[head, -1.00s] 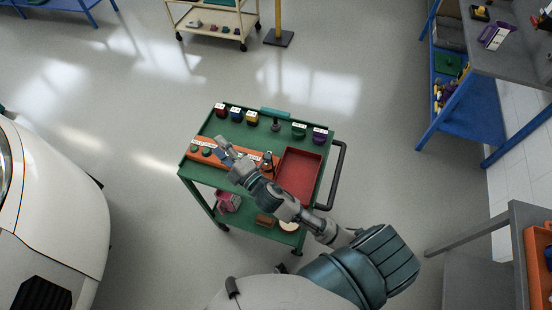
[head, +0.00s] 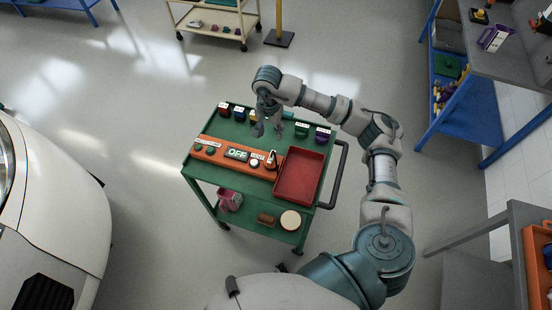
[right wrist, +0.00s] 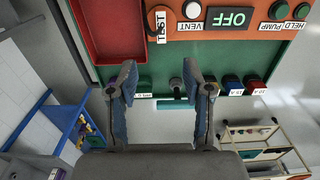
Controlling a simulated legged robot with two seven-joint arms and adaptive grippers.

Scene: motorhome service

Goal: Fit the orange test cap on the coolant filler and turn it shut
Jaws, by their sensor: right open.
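My right gripper (head: 268,131) is open and empty above the far part of the green cart top, pointing down. In the right wrist view its two fingers (right wrist: 160,68) are spread apart, with a small dark upright piece (right wrist: 176,83) seen between them. A yellow-orange cap (head: 252,115) in the back row is partly hidden by the gripper; I cannot tell if it is the test cap. An orange panel (head: 211,148) with a screen reading OFF (head: 237,154) lies along the cart front. I cannot make out the coolant filler. My left gripper is not in view.
Red (head: 224,109), blue (head: 238,113), green (head: 302,129) and purple (head: 323,135) caps stand along the cart's back edge. A red tray (head: 298,176) takes the right side. The white vehicle (head: 55,200) is at left, with clear floor between.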

